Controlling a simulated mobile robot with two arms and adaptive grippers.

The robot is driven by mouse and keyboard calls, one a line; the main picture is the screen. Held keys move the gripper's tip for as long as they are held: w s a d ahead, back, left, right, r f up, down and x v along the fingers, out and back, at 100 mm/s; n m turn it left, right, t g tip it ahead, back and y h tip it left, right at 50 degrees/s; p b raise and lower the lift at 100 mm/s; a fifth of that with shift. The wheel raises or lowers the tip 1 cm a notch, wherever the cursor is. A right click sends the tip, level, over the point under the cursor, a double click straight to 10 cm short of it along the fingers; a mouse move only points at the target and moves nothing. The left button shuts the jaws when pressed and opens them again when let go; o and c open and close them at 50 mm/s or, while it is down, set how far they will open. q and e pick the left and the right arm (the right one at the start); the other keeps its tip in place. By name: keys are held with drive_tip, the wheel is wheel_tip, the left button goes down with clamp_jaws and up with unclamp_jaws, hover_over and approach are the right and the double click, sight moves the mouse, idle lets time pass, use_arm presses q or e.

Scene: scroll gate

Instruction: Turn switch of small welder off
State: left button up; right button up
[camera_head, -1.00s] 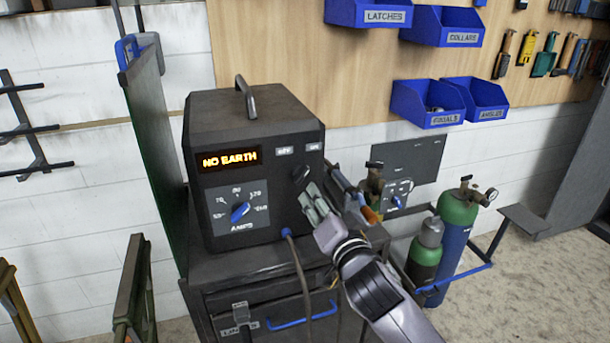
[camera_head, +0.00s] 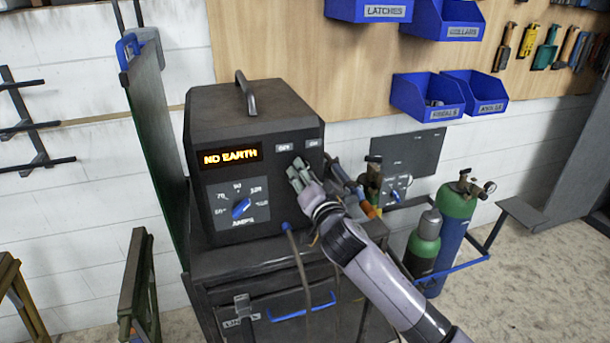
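The small welder (camera_head: 262,205) is a dark box with a top handle, standing on a dark cabinet. Its lit display (camera_head: 230,157) reads "NO EARTH". Two small labels sit at the upper right of its front; the left one (camera_head: 284,147) looks like "OFF", while the right one (camera_head: 313,143) is too blurred to read. The black switch knob below them is hidden behind my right gripper. My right gripper (camera_head: 297,171) is at the welder's front over the switch's place; whether its fingers grip the knob is unclear. A blue amps dial (camera_head: 241,208) is at lower left. My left gripper is not in view.
The cabinet (camera_head: 270,268) has a blue drawer handle. Torch-like tools (camera_head: 350,185) stand right of the welder. Green and blue gas cylinders (camera_head: 456,215) stand further right. A dark green panel (camera_head: 157,150) is close on the left. Blue bins (camera_head: 427,97) hang above right.

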clamp_jaws()
idle(0.3)
drive_tip(key=shift+n, duration=0.4)
drive_tip(key=shift+a+n+p, duration=0.15)
drive_tip(key=shift+n+p, duration=1.65)
drive_tip(key=shift+n, duration=5.7)
unclamp_jaws()
